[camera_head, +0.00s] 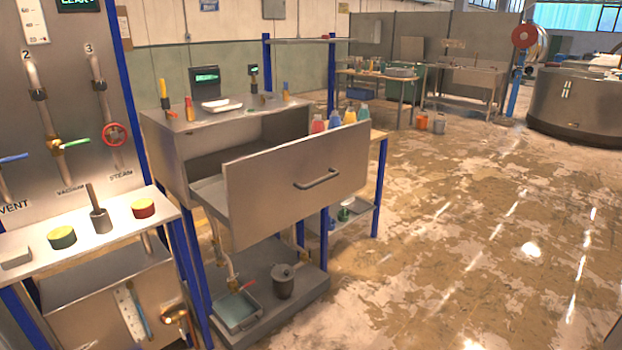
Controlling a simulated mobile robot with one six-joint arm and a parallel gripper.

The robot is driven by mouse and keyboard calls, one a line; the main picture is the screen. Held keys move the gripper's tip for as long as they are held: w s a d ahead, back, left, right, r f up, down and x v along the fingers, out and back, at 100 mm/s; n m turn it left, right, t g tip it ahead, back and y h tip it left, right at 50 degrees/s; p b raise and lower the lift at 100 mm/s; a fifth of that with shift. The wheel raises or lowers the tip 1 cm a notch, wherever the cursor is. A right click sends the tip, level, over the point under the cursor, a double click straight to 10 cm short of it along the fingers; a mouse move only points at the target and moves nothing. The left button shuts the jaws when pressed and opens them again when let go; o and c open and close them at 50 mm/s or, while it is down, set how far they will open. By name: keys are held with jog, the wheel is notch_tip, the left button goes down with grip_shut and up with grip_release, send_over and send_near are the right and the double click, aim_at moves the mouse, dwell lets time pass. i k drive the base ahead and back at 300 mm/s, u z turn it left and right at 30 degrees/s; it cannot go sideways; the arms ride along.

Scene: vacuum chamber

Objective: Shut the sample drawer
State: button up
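The sample drawer (285,185) is a grey metal drawer with a wide flat front panel and a dark bar handle (317,179). It stands pulled out from the grey metal cabinet (165,170), with a wide gap between its front and the cabinet's opening. Part of the drawer's inner tray shows at the left behind the front panel. The rest of its inside is hidden by the panel. My gripper is not in view.
A valve panel (75,95) and a shelf with a green and a red round piece stand at the left. Below the drawer, a low shelf (265,300) holds a tray and a pot. Colored bottles (335,118) stand behind the drawer. The floor (450,230) at right is clear.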

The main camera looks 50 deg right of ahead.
aim_at(257, 196)
jog(key=z, duration=4.75)
jog(key=i, duration=0.1)
jog(key=u, duration=3)
jog(key=k, duration=0.95)
jog(key=u, duration=0.1)
jog(key=i, duration=0.8)
jog(key=u, duration=0.05)
